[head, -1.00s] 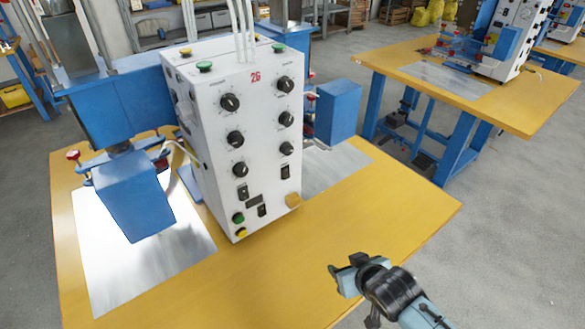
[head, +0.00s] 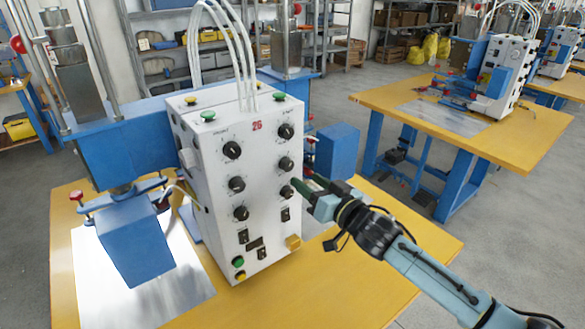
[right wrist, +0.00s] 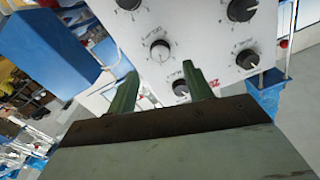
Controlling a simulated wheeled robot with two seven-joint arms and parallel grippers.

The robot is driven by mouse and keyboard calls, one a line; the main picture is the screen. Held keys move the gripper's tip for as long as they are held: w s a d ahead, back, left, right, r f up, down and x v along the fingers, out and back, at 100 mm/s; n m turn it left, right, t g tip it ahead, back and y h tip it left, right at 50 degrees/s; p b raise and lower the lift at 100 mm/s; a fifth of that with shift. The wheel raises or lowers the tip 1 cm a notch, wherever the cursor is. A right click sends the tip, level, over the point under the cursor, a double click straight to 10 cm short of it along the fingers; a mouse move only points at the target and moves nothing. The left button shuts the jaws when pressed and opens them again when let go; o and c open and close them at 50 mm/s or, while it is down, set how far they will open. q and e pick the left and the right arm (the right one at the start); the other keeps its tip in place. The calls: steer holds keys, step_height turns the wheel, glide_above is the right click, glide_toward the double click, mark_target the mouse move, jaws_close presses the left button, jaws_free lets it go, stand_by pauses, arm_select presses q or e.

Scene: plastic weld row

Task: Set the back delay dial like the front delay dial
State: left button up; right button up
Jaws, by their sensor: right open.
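The white control box marked 26 (head: 257,190) bears two columns of black dials. The left column holds an upper (head: 231,149), a middle (head: 236,184) and a lower dial (head: 241,213); the right column holds an upper (head: 285,131), a middle (head: 286,164) and a lower dial (head: 287,192). My right gripper (head: 304,181) is in front of the panel beside the lower right dial. Its green fingers (right wrist: 160,88) are apart, with nothing held. My left gripper is out of view.
Rocker switches (head: 243,236) and green and yellow buttons (head: 238,261) sit below the dials. Blue press heads (head: 135,250) flank the box on the yellow table (head: 340,285). Another machine table (head: 530,140) stands at the back right. The table's front right is clear.

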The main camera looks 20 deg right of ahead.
mark_target(289, 167)
steer(key=x, duration=0.7)
steer(key=shift+f, duration=0.1)
steer(key=c, duration=1)
steer(key=shift+o, duration=0.2)
steer(key=shift+n, duration=0.3)
